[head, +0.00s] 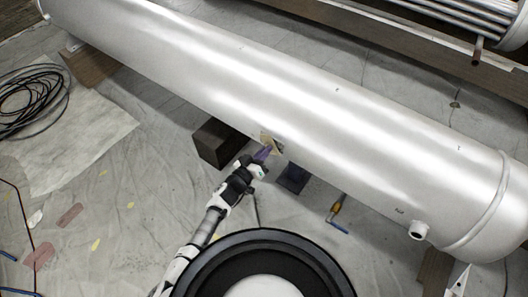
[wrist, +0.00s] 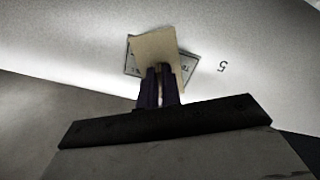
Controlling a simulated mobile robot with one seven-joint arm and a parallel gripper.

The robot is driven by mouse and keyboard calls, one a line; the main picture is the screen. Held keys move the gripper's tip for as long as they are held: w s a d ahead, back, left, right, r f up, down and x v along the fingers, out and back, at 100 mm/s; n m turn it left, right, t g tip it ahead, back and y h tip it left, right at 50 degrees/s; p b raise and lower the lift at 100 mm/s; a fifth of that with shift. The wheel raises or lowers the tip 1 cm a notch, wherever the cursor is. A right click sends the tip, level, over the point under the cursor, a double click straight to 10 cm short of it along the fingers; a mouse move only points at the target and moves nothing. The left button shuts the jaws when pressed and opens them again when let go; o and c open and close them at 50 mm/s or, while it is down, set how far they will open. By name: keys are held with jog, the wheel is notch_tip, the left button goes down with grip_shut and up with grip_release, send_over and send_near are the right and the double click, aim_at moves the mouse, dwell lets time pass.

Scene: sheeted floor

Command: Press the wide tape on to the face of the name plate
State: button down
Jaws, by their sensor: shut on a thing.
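The wide tape (wrist: 154,46) is a tan, roughly square piece held at the tips of my gripper (wrist: 160,78). My gripper is shut on its lower edge. The name plate (wrist: 188,64) is a grey plate with a dark border and lettering on the silver vessel. The tape lies over most of its face in the wrist view, turned at an angle to it, leaving the right side and a left strip showing. I cannot tell whether the tape touches the plate. In the head view my gripper (head: 264,153) reaches the vessel's lower side, with the tape (head: 267,137) at its tips.
The large silver vessel (head: 250,75) lies across the view on dark blocks (head: 215,143). A tool with a yellowish handle (head: 336,209) lies near it. A nozzle (head: 419,230) juts out at right. Coiled black cable (head: 30,95) and scraps lie on the sheeted floor at left.

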jog(key=shift+w+d, duration=0.25)
jog(key=shift+w, duration=0.05)
dwell(0.5)
jog(key=c, duration=1.5)
grip_release()
jog(key=v, duration=1.4)
jog(key=shift+r, duration=0.1)
